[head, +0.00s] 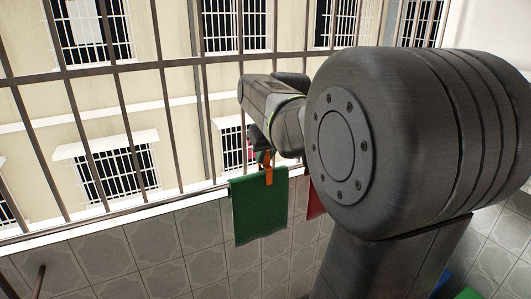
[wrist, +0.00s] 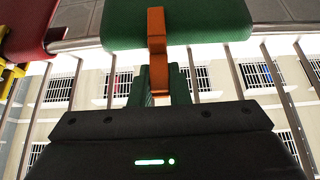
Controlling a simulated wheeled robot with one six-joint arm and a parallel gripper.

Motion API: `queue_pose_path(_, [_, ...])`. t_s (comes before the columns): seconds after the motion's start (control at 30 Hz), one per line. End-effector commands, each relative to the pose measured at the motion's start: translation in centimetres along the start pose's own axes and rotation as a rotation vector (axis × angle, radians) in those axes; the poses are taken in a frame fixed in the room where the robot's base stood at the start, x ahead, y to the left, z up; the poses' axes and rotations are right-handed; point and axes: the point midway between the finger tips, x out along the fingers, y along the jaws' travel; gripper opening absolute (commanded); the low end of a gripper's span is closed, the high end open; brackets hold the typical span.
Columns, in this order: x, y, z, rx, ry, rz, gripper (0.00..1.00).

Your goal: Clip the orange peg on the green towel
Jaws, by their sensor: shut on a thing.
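The green towel (head: 260,210) hangs at the window bars in the head view, and fills the top middle of the wrist view (wrist: 200,25). The orange peg (head: 268,176) lies over the towel's upper edge; in the wrist view (wrist: 156,30) its front leg crosses the towel. Whether its other leg is behind the cloth is hidden. My gripper (head: 262,152) is shut on the peg's other end, just above the towel; its green fingers flank the peg in the wrist view (wrist: 158,88).
A red towel (wrist: 22,25) with yellow pegs (wrist: 12,70) hangs beside the green one, and is partly hidden by my arm in the head view (head: 315,200). A thin rail (wrist: 80,45) runs along the towels. Vertical window bars (head: 75,105) stand close behind.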

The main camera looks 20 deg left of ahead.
Motion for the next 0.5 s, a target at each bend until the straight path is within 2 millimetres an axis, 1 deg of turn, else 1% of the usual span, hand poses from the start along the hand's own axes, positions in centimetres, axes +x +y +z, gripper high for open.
queue_pose_path(0.33, [0.14,0.0,0.08,0.0,0.0,0.0,0.0])
queue_pose_path(0.37, [0.13,0.0,0.08,0.0,0.0,0.0,0.2])
queue_pose_path(0.4, [0.13,0.0,0.08,0.0,0.0,0.0,0.28])
queue_pose_path(0.47, [0.13,0.0,0.08,0.0,0.0,0.0,0.39])
queue_pose_path(0.5, [0.13,0.0,0.08,0.0,0.0,0.0,0.41])
